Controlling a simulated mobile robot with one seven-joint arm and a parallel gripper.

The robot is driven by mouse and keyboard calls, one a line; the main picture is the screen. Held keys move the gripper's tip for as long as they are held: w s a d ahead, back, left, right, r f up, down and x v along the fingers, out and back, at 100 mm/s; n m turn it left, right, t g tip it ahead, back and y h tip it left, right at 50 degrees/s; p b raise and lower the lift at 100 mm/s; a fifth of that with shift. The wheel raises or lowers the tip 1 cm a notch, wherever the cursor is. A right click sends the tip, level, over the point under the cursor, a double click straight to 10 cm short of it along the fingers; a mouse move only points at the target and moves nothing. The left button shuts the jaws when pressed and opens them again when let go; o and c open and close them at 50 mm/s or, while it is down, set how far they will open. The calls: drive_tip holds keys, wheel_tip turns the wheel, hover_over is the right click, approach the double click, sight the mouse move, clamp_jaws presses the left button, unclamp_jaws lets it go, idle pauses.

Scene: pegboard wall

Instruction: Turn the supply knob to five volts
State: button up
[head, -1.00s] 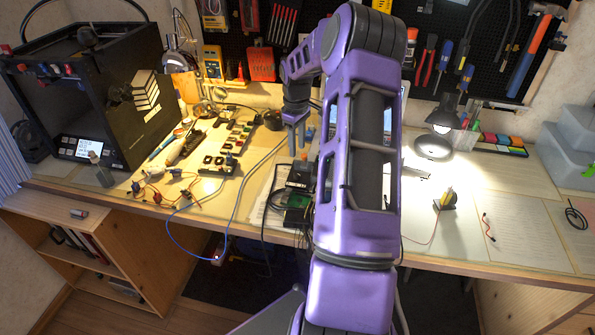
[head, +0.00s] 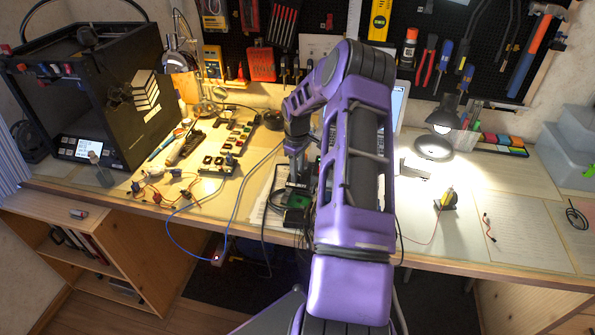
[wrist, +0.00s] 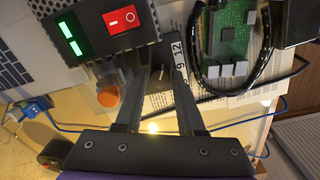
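The supply is a dark box with a red rocker switch (wrist: 122,17) and green lit digits (wrist: 70,35) in the wrist view. Its dark knob (wrist: 150,76) sits below the switch, beside a pale scale (wrist: 178,62) where 9 and 12 can be read. The knob's pointer and the figure five cannot be made out. My gripper (wrist: 153,78) is open, with one finger on each side of the knob; contact cannot be told. In the head view my gripper (head: 297,178) is low over the bench, and my arm hides part of the supply.
An orange round part (wrist: 108,95) lies close to the left finger. A green circuit board (wrist: 228,30) and a thick black cable (wrist: 265,60) are to the right. A laptop (wrist: 15,60) is at the left. A blue wire (wrist: 75,128) crosses below.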

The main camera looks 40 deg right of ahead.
clamp_jaws()
drive_tip(key=shift+m, duration=0.3)
drive_tip(key=m+b, duration=0.2)
drive_tip(key=m, duration=0.2)
drive_tip(key=shift+m, duration=0.3)
drive_tip(key=m+b, duration=0.1)
drive_tip(key=m, duration=0.4)
drive_tip(key=shift+w+b, duration=0.1)
drive_tip(key=shift+b, duration=0.25)
drive_tip(key=m, duration=0.6)
drive_tip(key=shift+m+b, duration=0.35)
drive_tip(key=shift+m, duration=0.05)
drive_tip(key=m, duration=0.6)
drive_tip(key=shift+m, duration=0.4)
